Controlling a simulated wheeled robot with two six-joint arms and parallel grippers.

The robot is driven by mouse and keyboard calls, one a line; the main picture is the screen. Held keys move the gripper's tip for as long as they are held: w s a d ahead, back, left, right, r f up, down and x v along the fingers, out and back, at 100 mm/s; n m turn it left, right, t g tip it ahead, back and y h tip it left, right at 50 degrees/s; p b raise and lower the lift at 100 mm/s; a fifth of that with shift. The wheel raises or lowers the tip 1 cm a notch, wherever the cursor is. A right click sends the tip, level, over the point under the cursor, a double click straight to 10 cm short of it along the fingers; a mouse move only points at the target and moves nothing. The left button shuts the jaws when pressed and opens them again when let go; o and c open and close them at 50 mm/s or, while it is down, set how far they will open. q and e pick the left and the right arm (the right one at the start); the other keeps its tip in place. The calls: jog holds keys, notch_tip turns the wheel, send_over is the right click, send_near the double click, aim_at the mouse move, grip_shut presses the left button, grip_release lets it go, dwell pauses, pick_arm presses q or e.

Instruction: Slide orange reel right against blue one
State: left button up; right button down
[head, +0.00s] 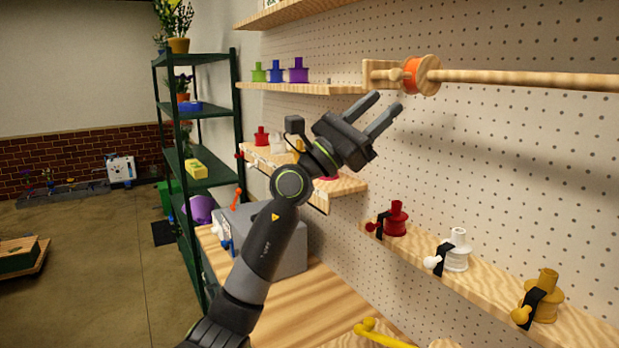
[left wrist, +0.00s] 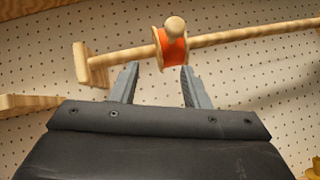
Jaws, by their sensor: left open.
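The orange reel (head: 411,75) sits on a wooden rod (head: 520,78) near the rod's left end, by the wooden bracket on the pegboard. It has wooden flanges and an orange middle. My left gripper (head: 388,109) is open and empty, just below and left of the reel in the head view. In the left wrist view the orange reel (left wrist: 173,48) shows just beyond the open fingertips (left wrist: 160,72), roughly between them and apart from them. No blue reel shows on the visible part of the rod. My right gripper is in neither view.
Small shelves on the pegboard carry green, blue and purple spools (head: 277,72) and red, white and yellow spools (head: 457,250). A grey box (head: 290,240) stands on the wooden bench (head: 320,300). A dark green rack (head: 190,140) stands at left. The rod right of the reel is clear.

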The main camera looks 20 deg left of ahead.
pick_arm(q)
jog(key=b+v, duration=1)
jog(key=v, duration=0.7)
jog(key=shift+w+a, duration=0.2)
jog(key=shift+a, duration=0.25)
dwell(0.4)
jog(key=shift+d, duration=0.1)
jog(key=shift+f+b, duration=0.1)
jog(key=shift+b, duration=0.25)
